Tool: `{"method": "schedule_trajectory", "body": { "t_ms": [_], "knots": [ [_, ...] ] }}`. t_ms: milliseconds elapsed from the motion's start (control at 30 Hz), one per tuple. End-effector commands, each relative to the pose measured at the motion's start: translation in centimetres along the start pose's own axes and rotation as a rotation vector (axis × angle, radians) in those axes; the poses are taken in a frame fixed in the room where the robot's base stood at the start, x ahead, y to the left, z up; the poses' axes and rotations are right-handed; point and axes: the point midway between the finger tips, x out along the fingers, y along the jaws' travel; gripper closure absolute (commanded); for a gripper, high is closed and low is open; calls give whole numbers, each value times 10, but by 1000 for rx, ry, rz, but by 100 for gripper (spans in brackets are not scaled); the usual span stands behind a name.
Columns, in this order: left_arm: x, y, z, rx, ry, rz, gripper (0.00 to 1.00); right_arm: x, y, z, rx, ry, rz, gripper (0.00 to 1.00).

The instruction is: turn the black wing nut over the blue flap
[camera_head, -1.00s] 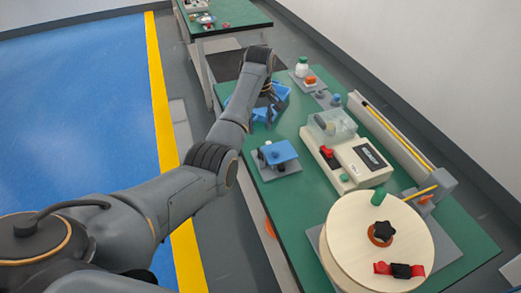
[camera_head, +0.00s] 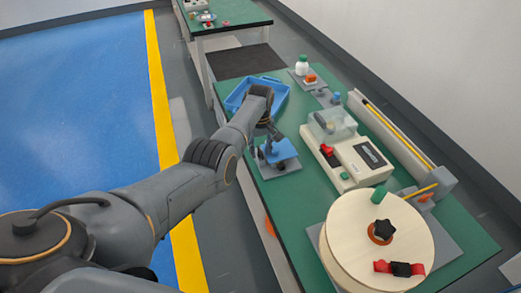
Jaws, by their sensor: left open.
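The blue flap (camera_head: 285,149) is part of a small fixture on a grey plate (camera_head: 284,170) near the left edge of the green table. My left gripper (camera_head: 264,143) comes down from above at the fixture's left and back side. Its fingers are open and partly overlap the blue flap in the picture. I cannot tell whether they touch it. The black wing nut cannot be made out; the gripper hides part of the fixture. My right gripper is not in view.
A blue tray (camera_head: 277,91) lies behind my left gripper. A beige machine (camera_head: 350,158) with a clear cover stands to the right. A large wooden spool (camera_head: 352,216) with a black star knob (camera_head: 384,229) is in front. Green table (camera_head: 277,204) is clear between fixture and spool.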

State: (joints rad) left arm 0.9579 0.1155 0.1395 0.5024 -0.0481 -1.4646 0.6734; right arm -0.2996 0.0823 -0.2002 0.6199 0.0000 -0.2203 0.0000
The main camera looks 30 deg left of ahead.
Motion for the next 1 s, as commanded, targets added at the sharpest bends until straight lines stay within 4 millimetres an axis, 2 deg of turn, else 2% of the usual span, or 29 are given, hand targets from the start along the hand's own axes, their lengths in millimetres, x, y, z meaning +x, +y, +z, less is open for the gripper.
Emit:
{"method": "schedule_trajectory", "body": {
  "t_ms": [300,500,767,1000],
  "knots": [
    [2,0,0,0,1,0,58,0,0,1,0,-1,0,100],
    [2,0,0,0,1,0,99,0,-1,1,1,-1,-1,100],
    [2,0,0,7,1,0,100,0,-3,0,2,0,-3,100],
    [2,0,0,83,-1,-1,100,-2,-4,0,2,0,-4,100]
  ]
}}
